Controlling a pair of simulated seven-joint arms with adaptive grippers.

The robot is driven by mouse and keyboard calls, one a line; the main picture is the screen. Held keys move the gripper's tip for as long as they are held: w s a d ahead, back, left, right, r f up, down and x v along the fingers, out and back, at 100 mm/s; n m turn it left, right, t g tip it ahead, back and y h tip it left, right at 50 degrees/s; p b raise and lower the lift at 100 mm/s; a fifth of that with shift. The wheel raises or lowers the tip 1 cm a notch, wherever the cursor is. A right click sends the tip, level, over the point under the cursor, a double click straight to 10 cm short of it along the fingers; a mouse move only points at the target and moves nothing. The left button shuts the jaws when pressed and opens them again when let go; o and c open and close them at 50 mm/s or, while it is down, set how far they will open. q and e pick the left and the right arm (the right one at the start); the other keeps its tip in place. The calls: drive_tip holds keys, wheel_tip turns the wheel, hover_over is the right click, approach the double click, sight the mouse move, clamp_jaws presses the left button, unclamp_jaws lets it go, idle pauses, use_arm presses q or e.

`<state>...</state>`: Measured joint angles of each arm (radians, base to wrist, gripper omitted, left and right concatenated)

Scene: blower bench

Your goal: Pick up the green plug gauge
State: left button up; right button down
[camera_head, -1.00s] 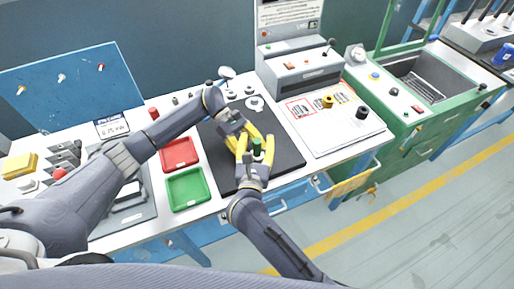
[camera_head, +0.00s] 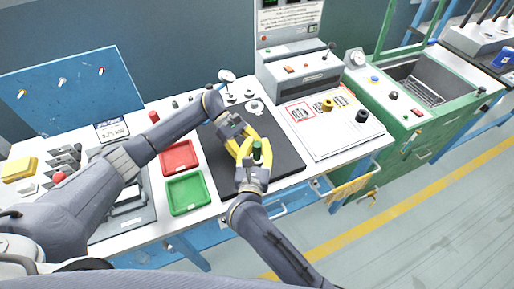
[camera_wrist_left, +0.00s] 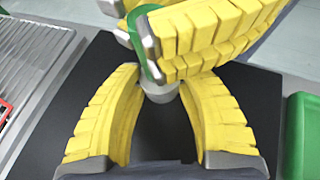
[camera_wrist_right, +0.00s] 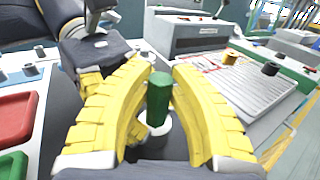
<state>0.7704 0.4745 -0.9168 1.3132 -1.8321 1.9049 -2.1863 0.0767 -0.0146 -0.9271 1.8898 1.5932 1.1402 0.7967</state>
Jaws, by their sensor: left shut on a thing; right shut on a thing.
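The green plug gauge (camera_head: 257,151) is upright between my two grippers, over the black mat (camera_head: 283,155). In the right wrist view its green body (camera_wrist_right: 158,98) shows, with a pale ring around its lower part. My right gripper (camera_head: 254,160) is shut on it from the near side. My left gripper (camera_head: 248,146) comes from the far left and is shut on its lower, pale part (camera_wrist_left: 158,91). In the left wrist view the right gripper's fingers cover much of the green body (camera_wrist_left: 147,40). Whether its lower end touches the mat cannot be told.
A red tray (camera_head: 194,163) and a green tray (camera_head: 205,203) lie left of the mat. A white board (camera_head: 325,142) with a yellow and a black knob-like piece is at right. A grey instrument (camera_head: 297,78) stands behind. My left forearm passes over the bench's back part.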

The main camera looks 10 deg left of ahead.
wheel_tip(320, 180, up, 10)
idle(0.6)
use_arm(q)
drive_tip(key=o, duration=0.9)
drive_tip(key=shift+o, duration=0.2)
